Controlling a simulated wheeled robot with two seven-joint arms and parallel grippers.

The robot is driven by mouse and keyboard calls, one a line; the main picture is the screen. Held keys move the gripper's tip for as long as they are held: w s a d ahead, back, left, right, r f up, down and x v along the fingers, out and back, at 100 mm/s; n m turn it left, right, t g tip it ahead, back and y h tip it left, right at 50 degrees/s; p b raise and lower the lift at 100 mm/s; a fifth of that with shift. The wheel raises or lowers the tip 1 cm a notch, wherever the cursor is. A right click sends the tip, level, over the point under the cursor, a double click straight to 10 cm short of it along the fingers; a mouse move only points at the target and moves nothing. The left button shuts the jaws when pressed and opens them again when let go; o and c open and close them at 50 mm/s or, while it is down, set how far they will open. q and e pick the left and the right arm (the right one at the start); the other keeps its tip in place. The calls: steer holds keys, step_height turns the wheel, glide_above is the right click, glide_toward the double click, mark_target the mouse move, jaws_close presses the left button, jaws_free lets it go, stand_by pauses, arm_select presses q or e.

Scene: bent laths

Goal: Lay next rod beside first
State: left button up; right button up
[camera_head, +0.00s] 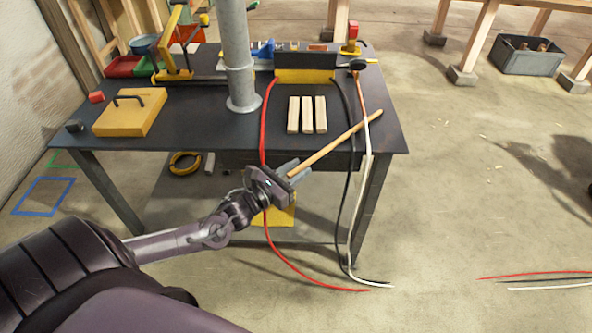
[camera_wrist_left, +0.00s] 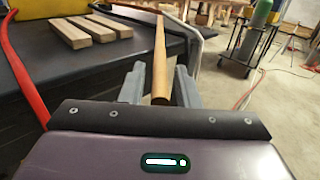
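A tan wooden rod (camera_head: 335,144) lies slantwise over the right front of the dark table, its near end sticking out past the front edge. In the left wrist view the rod (camera_wrist_left: 160,65) runs away from me, with its near end between my fingers. My left gripper (camera_head: 291,172) is in front of the table edge. Its two grey fingers (camera_wrist_left: 160,84) stand on either side of the rod, with a gap visible at each side. A second rod like it cannot be made out. My right gripper is not in view.
Red (camera_head: 266,122), black (camera_head: 355,190) and white (camera_head: 361,200) strips bend over the table (camera_head: 205,130) to the floor. Three pale wooden blocks (camera_head: 307,114) lie left of the rod.

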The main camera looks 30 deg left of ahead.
arm_select(q)
steer(key=shift+o, duration=0.3)
steer(key=shift+r, duration=0.1)
steer(key=v, duration=1.2)
